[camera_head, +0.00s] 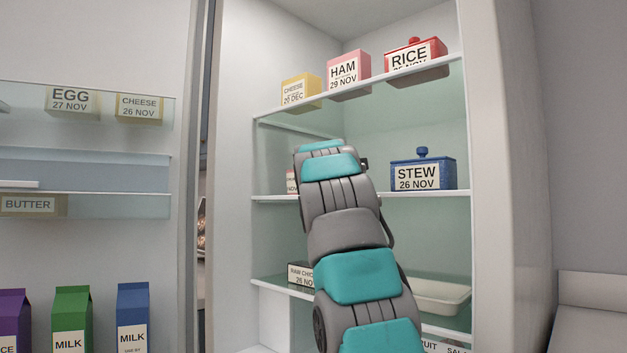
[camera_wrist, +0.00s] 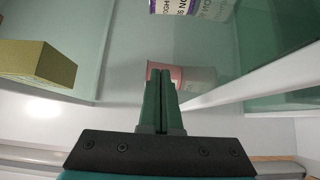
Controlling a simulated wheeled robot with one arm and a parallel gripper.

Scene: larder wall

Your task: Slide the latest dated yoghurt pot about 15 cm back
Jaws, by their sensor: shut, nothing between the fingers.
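My gripper (camera_wrist: 160,98) shows in the wrist view with its two green fingers shut together and nothing between them. In the head view my arm reaches up into the fridge and hides the gripper. A white label with dark print, upside down and cut off by the top edge, shows on an item (camera_wrist: 188,7) in the wrist view, apart from the fingertips. A pinkish thing (camera_wrist: 193,77) shows just behind the fingers. I cannot tell whether either is a yoghurt pot. In the head view a partly hidden labelled item (camera_head: 292,181) stands on the middle shelf, left of my arm; its date is unreadable.
A blue stew box (camera_head: 423,173) stands right of my arm on the middle shelf. Cheese (camera_head: 301,92), ham (camera_head: 347,73) and rice (camera_head: 412,62) boxes stand on the top shelf. A pale tray (camera_head: 440,297) lies below. The open door (camera_head: 110,240) is at left.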

